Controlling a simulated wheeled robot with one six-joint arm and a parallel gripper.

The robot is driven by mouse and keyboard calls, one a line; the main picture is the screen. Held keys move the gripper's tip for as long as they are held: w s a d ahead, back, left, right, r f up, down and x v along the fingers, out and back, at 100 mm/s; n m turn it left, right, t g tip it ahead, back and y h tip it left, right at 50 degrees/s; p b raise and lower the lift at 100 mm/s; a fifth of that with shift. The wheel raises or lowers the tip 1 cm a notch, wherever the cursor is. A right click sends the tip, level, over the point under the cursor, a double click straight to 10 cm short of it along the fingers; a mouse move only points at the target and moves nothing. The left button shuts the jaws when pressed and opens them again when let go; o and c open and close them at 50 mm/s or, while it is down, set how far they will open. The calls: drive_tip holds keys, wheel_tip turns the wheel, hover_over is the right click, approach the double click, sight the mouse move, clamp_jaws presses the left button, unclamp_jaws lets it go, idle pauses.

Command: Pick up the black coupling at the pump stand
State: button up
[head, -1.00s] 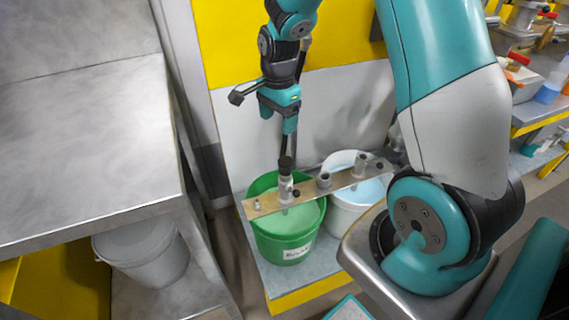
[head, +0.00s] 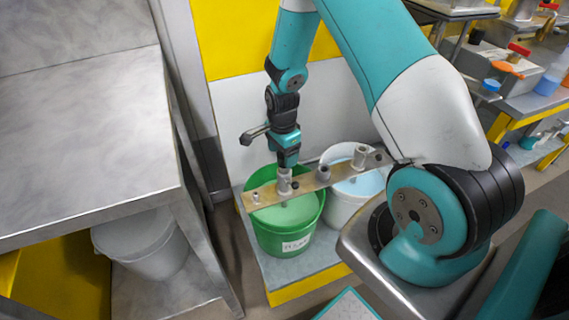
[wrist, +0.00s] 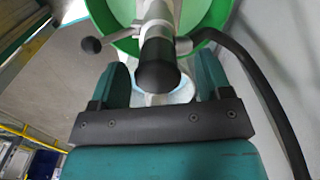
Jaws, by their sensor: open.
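The black coupling (wrist: 158,65) is a short dark cylinder on the end of a grey metal stem in the wrist view. In the head view, my gripper hides it at the top of the grey fitting (head: 285,182) above the green bucket (head: 290,226). My gripper (head: 286,160) points down over that fitting. In the wrist view, the two teal fingers of my gripper (wrist: 161,76) stand apart, one on each side of the coupling. Gaps show between it and both fingers.
A flat metal bar (head: 312,183) with several fittings crosses the green bucket and a white bucket (head: 352,200). A side handle with a round knob (wrist: 92,45) sticks out near the coupling. A steel table (head: 80,150) stands at the left.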

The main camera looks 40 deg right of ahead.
wheel_tip(320, 180, down, 4)
drive_tip(key=shift+s+r, duration=0.1)
drive_tip(key=shift+r, duration=0.15)
drive_tip(key=shift+c, duration=0.4)
drive_tip(key=c, duration=1.1)
drive_tip(key=shift+o, duration=0.2)
drive_tip(key=shift+r, duration=0.1)
wheel_tip(320, 180, up, 20)
drive_tip(key=p, duration=0.1)
